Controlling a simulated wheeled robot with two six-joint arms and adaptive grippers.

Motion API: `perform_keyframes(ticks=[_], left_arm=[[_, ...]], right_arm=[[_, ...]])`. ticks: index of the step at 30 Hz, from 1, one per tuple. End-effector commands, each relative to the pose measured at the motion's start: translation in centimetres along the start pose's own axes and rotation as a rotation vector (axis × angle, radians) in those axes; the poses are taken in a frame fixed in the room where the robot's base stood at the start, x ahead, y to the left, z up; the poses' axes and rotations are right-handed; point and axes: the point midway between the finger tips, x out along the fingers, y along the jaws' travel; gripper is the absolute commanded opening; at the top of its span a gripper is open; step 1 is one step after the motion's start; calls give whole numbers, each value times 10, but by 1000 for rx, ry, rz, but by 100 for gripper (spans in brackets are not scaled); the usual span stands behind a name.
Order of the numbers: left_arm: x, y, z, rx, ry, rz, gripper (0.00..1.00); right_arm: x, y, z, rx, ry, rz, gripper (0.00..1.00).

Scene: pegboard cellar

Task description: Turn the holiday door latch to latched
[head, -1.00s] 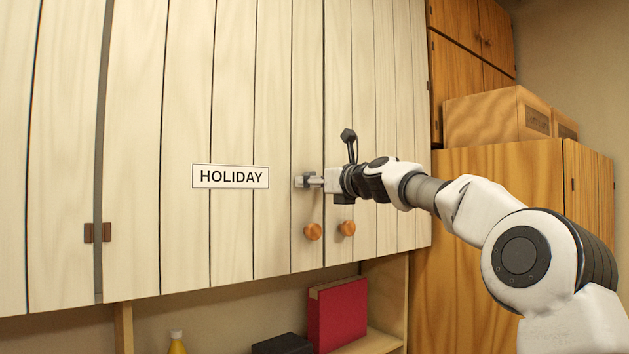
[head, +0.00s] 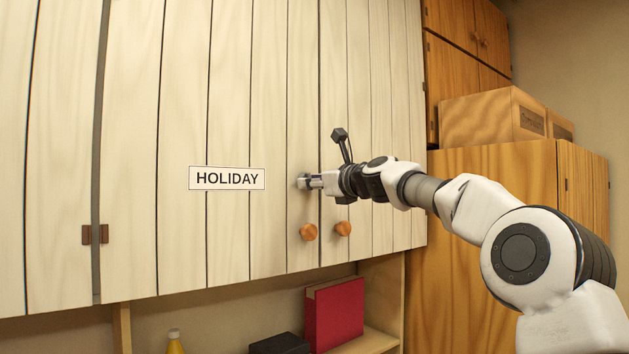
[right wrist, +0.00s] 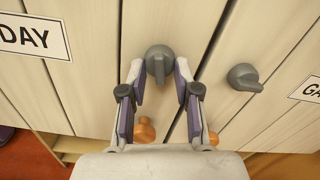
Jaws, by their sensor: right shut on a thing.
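The holiday door latch is a grey round knob with a pointed handle (right wrist: 159,62). In the right wrist view its handle points down, toward the camera's lower edge. It sits on the pale plank door right of the HOLIDAY label (head: 227,178); in the head view its base (head: 302,182) is partly covered by my fingers. My right gripper (head: 318,181) reaches it from the right. In the right wrist view its two fingers (right wrist: 160,78) stand on either side of the handle, shut on it. My left gripper is not in view.
A second grey latch (right wrist: 243,78) sits close by on the right-hand door, its handle pointing right. Two round wooden knobs (head: 308,232) (head: 343,228) are below my gripper. An open shelf with a red book (head: 335,313) lies underneath. Brown cabinets (head: 490,210) stand at the right.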

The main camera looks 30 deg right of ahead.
Motion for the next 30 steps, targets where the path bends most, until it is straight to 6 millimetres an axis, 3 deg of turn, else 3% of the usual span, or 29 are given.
perform_keyframes(ticks=[30], left_arm=[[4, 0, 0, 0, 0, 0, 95]], right_arm=[[-1, -7, 5, -958, -2, -10, 0]])
